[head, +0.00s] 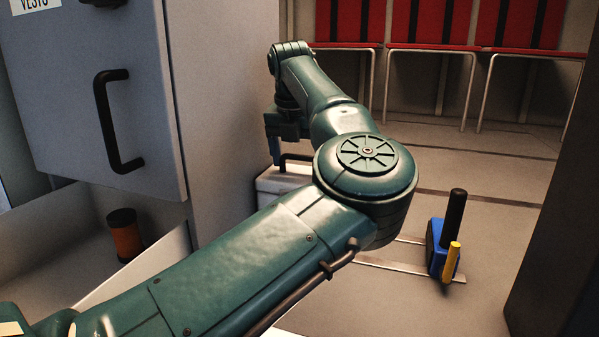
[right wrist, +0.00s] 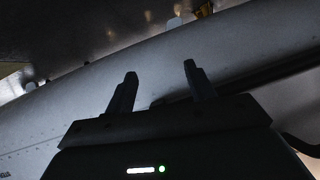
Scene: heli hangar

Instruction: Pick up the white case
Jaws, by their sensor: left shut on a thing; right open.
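The white case (head: 268,184) stands on the floor beside the grey cabinet in the head view, largely hidden behind my left arm. Its dark handle (head: 292,157) shows on top. My left gripper (head: 277,158) points down at the handle and is shut on it, though the fingertips are partly hidden. Whether the case is clear of the floor cannot be seen. My right gripper (right wrist: 158,88) is open and empty in the right wrist view, in front of a large grey curved surface.
The grey cabinet (head: 110,80) with a black door handle is at the left. An orange and black spool (head: 125,235) sits below it. A blue item (head: 440,250) with black and yellow upright parts stands on the floor at right. Red seats (head: 440,25) line the back.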

